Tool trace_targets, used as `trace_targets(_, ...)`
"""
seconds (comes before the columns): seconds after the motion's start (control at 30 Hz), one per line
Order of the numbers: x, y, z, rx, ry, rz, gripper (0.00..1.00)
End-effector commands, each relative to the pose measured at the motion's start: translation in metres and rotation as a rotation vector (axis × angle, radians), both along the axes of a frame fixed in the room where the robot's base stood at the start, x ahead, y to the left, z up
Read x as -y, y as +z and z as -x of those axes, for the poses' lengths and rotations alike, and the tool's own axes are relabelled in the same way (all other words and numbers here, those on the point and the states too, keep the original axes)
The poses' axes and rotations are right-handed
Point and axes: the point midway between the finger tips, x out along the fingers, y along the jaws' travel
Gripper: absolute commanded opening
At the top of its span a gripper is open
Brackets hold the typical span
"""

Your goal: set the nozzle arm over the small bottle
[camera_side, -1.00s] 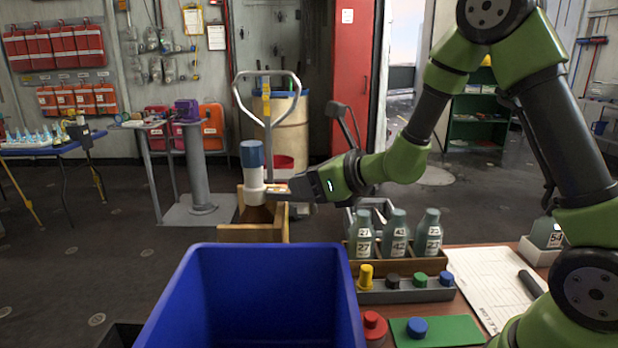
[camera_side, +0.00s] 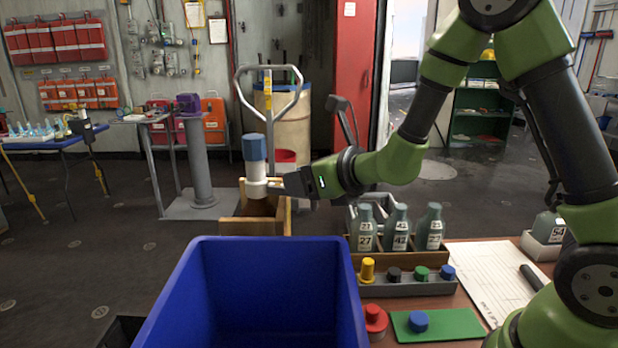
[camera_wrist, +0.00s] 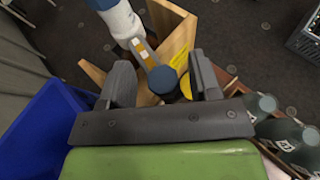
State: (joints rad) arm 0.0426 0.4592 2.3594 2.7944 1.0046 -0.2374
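The pump-like device with a blue cap (camera_side: 255,148) and white body (camera_side: 257,185) stands at the wooden box (camera_side: 250,226), above something brown inside it. In the wrist view its nozzle arm (camera_wrist: 146,55), with white and orange marks, runs from the white body (camera_wrist: 120,20) to a round blue end (camera_wrist: 162,79). My gripper (camera_wrist: 162,85) is open, its dark fingers either side of that end with visible gaps. In the side view, my gripper (camera_side: 283,186) is right of the white body. Several grey-green bottles (camera_side: 400,229) stand in a rack; I cannot tell which is the small bottle.
A big blue bin (camera_side: 180,290) stands in front of the wooden box. A tray (camera_side: 408,288) of coloured caps is before the bottles. A red knob (camera_side: 375,318), green mat (camera_side: 440,328) and paper sheet (camera_side: 490,275) lie on the table. A handled trolley (camera_side: 268,110) stands behind.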

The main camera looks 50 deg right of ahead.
Motion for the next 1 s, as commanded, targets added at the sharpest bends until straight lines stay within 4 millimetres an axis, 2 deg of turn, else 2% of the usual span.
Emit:
trace_targets(0.27, -0.001, 0.0, 0.002, -0.003, 0.004, 0.003, 0.57)
trace_targets(0.47, 0.0, 0.009, 0.021, -0.001, 0.003, 0.001, 0.57)
trace_targets(0.6, 0.001, 0.021, 0.047, 0.001, 0.002, 0.001, 0.57)
trace_targets(0.8, 0.001, 0.055, 0.046, 0.009, 0.003, 0.003, 0.57)
trace_targets(1.0, 0.001, 0.079, 0.046, 0.004, 0.004, 0.002, 0.57)
